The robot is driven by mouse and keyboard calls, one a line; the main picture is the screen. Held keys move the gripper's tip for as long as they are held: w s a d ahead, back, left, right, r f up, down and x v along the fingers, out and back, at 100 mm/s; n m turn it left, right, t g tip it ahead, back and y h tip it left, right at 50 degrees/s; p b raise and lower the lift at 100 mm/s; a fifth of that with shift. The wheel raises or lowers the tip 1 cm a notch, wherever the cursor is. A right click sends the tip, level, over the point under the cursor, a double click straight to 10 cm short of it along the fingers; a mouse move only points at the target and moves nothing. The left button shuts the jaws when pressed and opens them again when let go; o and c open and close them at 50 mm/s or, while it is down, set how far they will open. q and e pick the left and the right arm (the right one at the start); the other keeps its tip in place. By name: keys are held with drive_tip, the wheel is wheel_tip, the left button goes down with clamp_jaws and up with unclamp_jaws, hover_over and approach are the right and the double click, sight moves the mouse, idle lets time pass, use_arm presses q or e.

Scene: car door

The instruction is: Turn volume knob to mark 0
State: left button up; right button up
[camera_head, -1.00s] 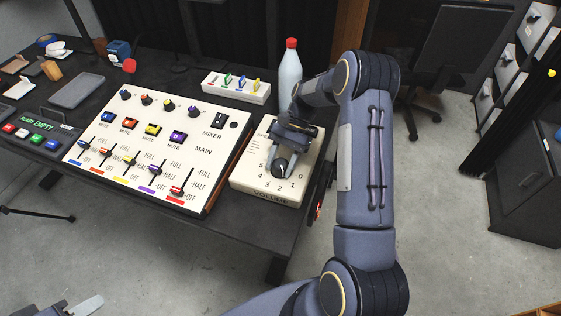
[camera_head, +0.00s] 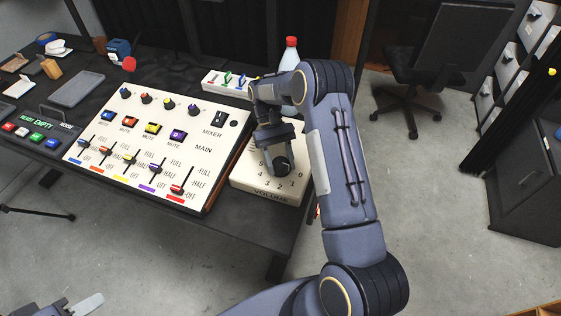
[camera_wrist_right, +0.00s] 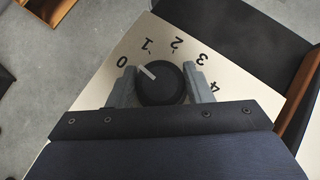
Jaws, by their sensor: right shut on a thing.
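The volume knob (camera_wrist_right: 164,92) is round and black with a pale pointer line. It sits on the cream volume box (camera_head: 240,181), whose dial has printed numbers. In the right wrist view the pointer (camera_wrist_right: 147,71) aims between 0 and 1, closer to 0. My right gripper (camera_wrist_right: 160,78) is shut on the knob, one finger on each side. In the head view the right gripper (camera_head: 279,163) comes down on the knob from above and hides part of the dial. Part of my left gripper (camera_head: 86,305) shows at the bottom left, away from the table.
A mixer panel (camera_head: 190,150) with sliders and knobs stands just left of the volume box. Behind are a white switch strip (camera_head: 226,83) and a bottle with a red cap (camera_head: 291,42), partly hidden by my arm. An office chair (camera_head: 425,75) stands beyond the table.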

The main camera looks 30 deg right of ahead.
drive_tip(key=shift+n+h, duration=0.5)
drive_tip(key=shift+n, duration=0.1)
drive_tip(key=o, duration=1)
drive_tip(key=shift+v, duration=3.9)
drive_tip(key=shift+a, duration=0.1)
